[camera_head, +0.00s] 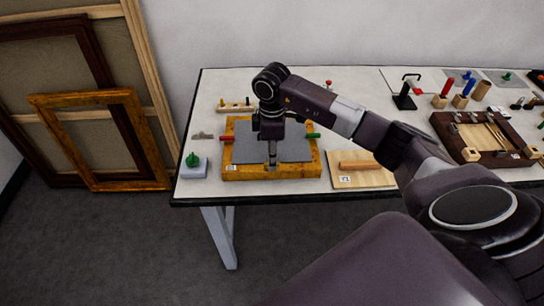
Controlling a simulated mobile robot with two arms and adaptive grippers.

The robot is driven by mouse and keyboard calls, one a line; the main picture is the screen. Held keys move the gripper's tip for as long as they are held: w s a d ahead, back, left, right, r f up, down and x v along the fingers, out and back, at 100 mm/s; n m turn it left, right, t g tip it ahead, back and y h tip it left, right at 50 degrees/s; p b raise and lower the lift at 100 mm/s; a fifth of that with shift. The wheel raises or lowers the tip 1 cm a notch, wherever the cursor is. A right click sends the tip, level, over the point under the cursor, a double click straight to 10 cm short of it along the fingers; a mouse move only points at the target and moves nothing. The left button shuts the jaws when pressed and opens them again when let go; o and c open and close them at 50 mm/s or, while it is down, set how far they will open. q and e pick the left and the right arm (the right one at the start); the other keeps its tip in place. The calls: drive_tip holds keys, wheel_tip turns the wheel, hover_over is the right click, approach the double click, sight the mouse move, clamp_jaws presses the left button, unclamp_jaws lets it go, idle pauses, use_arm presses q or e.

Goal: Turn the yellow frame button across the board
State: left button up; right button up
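A golden-yellow frame (229,160) lies flat on the table around a grey board (295,147). A red piece (227,138) sits on its left side and a green piece (313,135) on its right side. I cannot make out a yellow button; my gripper and wrist cover part of the frame's near side. My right gripper (271,164) points straight down at the middle of the frame's near edge. Its fingers look close together, but I cannot tell whether they are shut or touch anything. My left gripper is not in view.
A green knob on a grey block (194,169) stands left of the frame. A wooden board with a cylinder (359,167) lies to its right. A dark tray (443,127) and several small tools stand farther right.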

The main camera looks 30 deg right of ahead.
drive_tip(key=shift+f, duration=0.6)
drive_tip(key=shift+c, duration=0.2)
clamp_jaws()
